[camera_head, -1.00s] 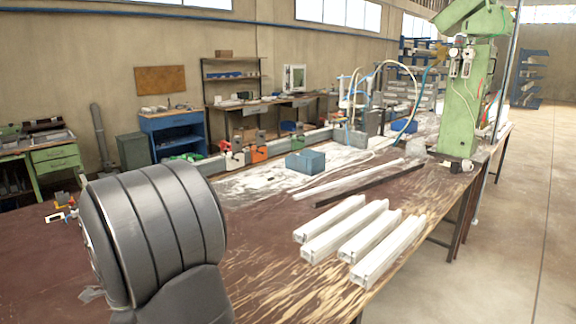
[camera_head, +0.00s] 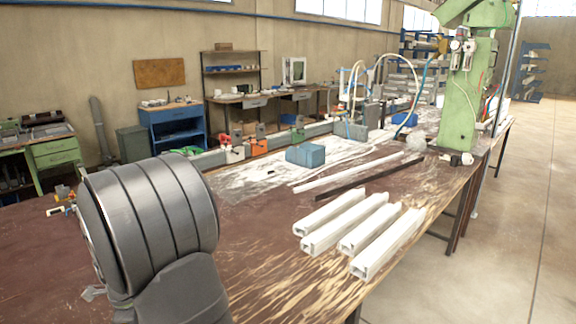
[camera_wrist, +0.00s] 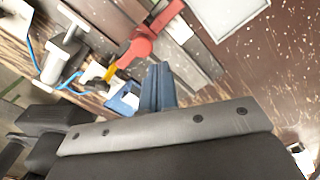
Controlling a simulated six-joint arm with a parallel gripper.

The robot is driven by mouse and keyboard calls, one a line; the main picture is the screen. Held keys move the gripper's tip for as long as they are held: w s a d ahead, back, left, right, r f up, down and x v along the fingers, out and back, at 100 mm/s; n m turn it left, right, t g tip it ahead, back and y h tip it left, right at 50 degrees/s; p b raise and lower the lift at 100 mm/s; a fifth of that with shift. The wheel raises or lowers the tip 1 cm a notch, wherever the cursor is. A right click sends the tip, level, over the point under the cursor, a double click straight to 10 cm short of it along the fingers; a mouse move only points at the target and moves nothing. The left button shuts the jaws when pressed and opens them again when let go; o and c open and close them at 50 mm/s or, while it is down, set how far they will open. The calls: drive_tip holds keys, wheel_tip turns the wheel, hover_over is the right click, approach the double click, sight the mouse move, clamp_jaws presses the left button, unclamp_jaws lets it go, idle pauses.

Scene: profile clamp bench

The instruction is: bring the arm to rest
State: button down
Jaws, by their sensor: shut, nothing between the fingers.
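My gripper (camera_wrist: 158,86) shows in the wrist view as two blue fingers side by side, shut with nothing between them. It points at the bench area with a red clamp (camera_wrist: 138,47) just beyond the fingertips; the gap to it cannot be judged. In the head view a dark, ribbed part of my arm fills the lower left, and the gripper itself is not seen there. Several white profiles (camera_head: 384,243) lie side by side on the worn brown table (camera_head: 262,268), to the right of my arm.
A green machine column (camera_head: 459,100) rises at the right rear. The table between my arm and the profiles is clear. Open floor (camera_head: 520,220) lies to the right.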

wheel_tip(320, 180, up, 4)
drive_tip(key=f, duration=0.6)
drive_tip(key=shift+s+a+f, duration=0.15)
drive_tip(key=shift+s+f, duration=0.05)
drive_tip(key=shift+f, duration=0.2)
drive_tip(key=w+d, duration=0.4)
drive_tip(key=shift+w+d+r, duration=0.2)
